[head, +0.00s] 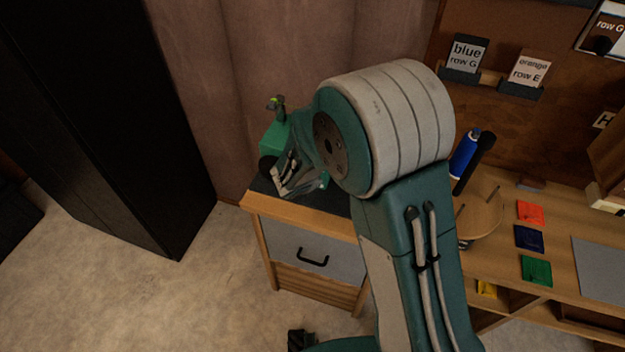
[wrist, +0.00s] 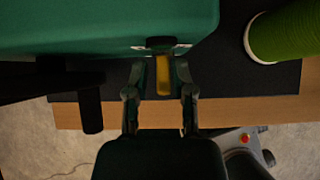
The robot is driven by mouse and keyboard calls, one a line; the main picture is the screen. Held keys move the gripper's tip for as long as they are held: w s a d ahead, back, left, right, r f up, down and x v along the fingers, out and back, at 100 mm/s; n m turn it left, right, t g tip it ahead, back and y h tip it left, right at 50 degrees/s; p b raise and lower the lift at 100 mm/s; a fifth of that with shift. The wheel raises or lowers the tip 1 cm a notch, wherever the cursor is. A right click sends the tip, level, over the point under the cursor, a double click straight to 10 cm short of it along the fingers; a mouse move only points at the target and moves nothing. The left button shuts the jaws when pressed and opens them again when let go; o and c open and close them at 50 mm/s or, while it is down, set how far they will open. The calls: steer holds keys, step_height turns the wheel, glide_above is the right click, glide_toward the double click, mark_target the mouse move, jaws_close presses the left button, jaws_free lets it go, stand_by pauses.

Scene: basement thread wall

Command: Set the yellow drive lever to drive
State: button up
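The yellow drive lever (wrist: 162,76) hangs out of a dark slot in the front of the green machine (wrist: 90,30) in the wrist view. My gripper (wrist: 160,80) is open, with one finger on each side of the lever. Gaps show between the lever and both fingers. In the head view the green machine (head: 273,138) stands on the dark top of a cabinet, and my gripper (head: 292,176) is in front of it, partly hidden by my arm. I cannot make out the lever in the head view. No drive marking is legible.
A green ribbed spool (wrist: 286,32) stands right of the machine in the wrist view. The wooden cabinet (head: 311,248) has a grey drawer with a black handle. A blue spool (head: 465,155) and coloured cards are on the bench at right. A tall black cabinet (head: 110,110) is at left.

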stand_by(0.3)
steer(key=v, duration=1.2)
steer(key=s+d+r+m+g, duration=0.2)
steer(key=s+d+r+m, duration=0.4)
steer(key=d+r+m, duration=0.6)
steer(key=s+d+r+m+y, duration=0.1)
steer(key=s+d+m, duration=0.1)
steer(key=s+m, duration=0.4)
steer(key=s+d+r+m+y, duration=0.1)
steer(key=s+m, duration=0.6)
steer(key=m, duration=0.7)
steer(key=shift+d+r+y, duration=0.3)
steer(key=shift+d+r, duration=0.15)
steer(key=shift+d, duration=0.55)
